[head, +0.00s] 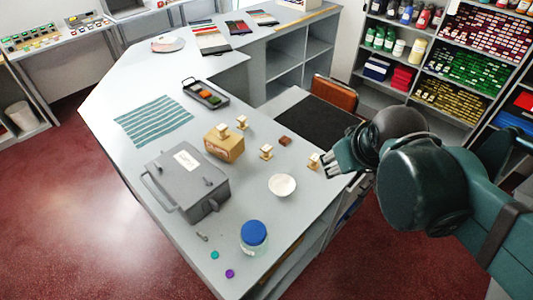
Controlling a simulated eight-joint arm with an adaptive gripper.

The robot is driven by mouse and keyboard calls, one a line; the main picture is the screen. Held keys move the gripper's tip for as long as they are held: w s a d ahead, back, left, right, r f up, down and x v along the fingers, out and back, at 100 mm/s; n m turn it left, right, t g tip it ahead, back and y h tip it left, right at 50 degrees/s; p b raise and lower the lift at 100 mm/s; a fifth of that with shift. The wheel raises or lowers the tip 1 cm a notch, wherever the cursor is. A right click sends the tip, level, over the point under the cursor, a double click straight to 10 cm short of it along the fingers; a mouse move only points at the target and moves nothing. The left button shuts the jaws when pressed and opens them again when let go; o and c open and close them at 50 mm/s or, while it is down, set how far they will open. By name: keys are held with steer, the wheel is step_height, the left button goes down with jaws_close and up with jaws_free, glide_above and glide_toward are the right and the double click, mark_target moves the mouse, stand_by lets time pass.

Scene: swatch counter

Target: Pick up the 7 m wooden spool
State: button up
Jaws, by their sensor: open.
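Several small wooden spools show in the head view, all pale wood with darker ends. One spool (314,160) stands on the counter just left of my gripper. Another spool (266,153) stands near the middle, one (242,122) stands further back, and one (222,130) is on or against a tan wooden box (224,148). Any length marks are too small to read, so I cannot tell which is the 7 m spool. My gripper (328,164) is open and empty at the counter's right side, close beside the rightmost spool. I cannot tell whether they touch.
A white bowl (282,185), a small brown block (285,141) and a grey lidded box (187,178) are on the counter (160,235). A blue-lidded jar (254,238) stands in front. A striped cloth (153,122) and a dark tray (205,95) lie behind.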

steer(key=w+a+f+n+g, duration=0.1)
steer(key=w+a+n, duration=0.3)
steer(key=w+n, duration=0.4)
steer(key=n+g+h+b, duration=0.1)
steer(key=n+g+h, duration=0.15)
steer(key=n, duration=1.35)
glide_above(266, 148)
steer(key=s+a, duration=0.2)
step_height(266, 148, down, 20)
steer(key=shift+r, duration=0.2)
steer(key=shift+t, duration=0.25)
steer(key=shift+x, duration=1.25)
steer(key=shift+d+f, duration=0.1)
steer(key=shift+x, duration=2.5)
